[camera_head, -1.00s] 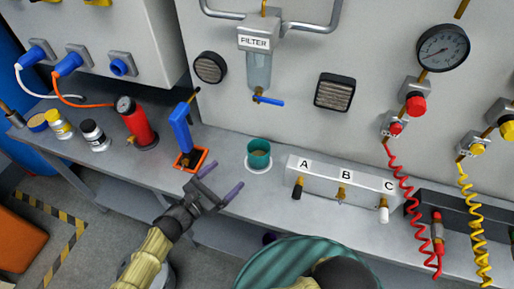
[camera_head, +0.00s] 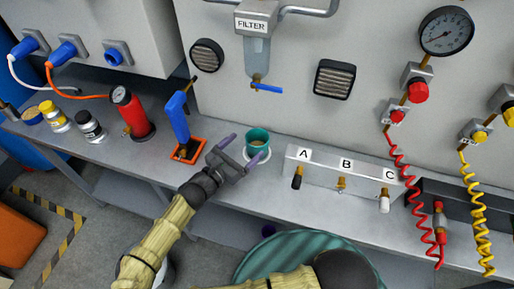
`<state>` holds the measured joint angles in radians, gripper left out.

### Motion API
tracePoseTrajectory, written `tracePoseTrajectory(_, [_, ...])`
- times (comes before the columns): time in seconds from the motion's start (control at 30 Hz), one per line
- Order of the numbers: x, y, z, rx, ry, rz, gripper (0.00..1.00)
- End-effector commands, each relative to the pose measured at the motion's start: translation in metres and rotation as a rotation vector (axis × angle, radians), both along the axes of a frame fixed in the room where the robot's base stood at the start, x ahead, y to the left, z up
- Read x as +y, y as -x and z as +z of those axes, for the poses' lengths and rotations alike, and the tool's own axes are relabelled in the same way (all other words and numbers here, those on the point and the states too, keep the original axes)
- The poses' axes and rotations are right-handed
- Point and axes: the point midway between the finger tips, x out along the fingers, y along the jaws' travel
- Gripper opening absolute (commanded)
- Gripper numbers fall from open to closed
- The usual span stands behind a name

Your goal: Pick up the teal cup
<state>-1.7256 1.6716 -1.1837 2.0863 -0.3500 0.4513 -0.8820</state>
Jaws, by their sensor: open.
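The teal cup (camera_head: 257,140) stands upright on a white round coaster (camera_head: 266,157) on the grey bench, below the filter. Something brownish shows inside it. My gripper (camera_head: 240,150) is open, with its two purple-tipped fingers pointing toward the cup from the left and front. One fingertip is close to the cup's left side and the other is in front of it. From this one view I cannot tell whether either finger touches the cup.
A blue-handled tool in an orange tray (camera_head: 201,150) stands just left of my gripper. A valve block (camera_head: 325,170) labelled A, B, C is right of the cup. The filter (camera_head: 256,50) with a blue lever hangs above. Red (camera_head: 415,190) and yellow coiled hoses are at right.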

Motion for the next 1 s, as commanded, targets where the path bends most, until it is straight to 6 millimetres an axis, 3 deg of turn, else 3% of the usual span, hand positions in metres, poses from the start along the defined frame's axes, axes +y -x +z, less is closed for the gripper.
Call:
tracePoseTrajectory(0.17, [-0.018,-0.017,-0.001,-0.001,0.001,-0.003,0.89])
tracePoseTrajectory(0.57, [-0.022,-0.020,0.000,0.000,0.000,-0.003,0.89])
tracePoseTrajectory(1.0, [-0.061,-0.051,0.001,-0.001,0.000,-0.003,0.89])
